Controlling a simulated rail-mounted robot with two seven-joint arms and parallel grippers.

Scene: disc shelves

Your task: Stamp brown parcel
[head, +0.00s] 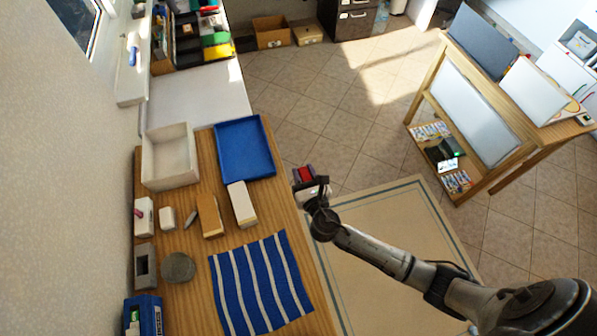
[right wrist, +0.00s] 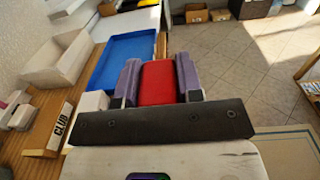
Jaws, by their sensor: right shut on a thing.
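My right gripper (head: 311,190) is shut on a red block (head: 304,174), just off the right edge of the table. In the right wrist view the red block (right wrist: 157,82) sits between the two purple-grey fingers; its underside is hidden, so I cannot tell if it is a stamp. A brown parcel (head: 209,215) lies on the table, left of the gripper and apart from it. In the right wrist view a brown block (right wrist: 48,135) with a white face reads "CLUB". A white parcel (head: 243,204) lies between the brown parcel and the gripper. My left gripper is not in view.
A blue tray (head: 271,149) and a white open box (head: 150,178) stand at the table's far end. A blue striped cloth (head: 222,294) covers the near right. A round grey disc (head: 178,267), a grey holder (head: 145,280) and small white items lie at left. Floor is right of the table.

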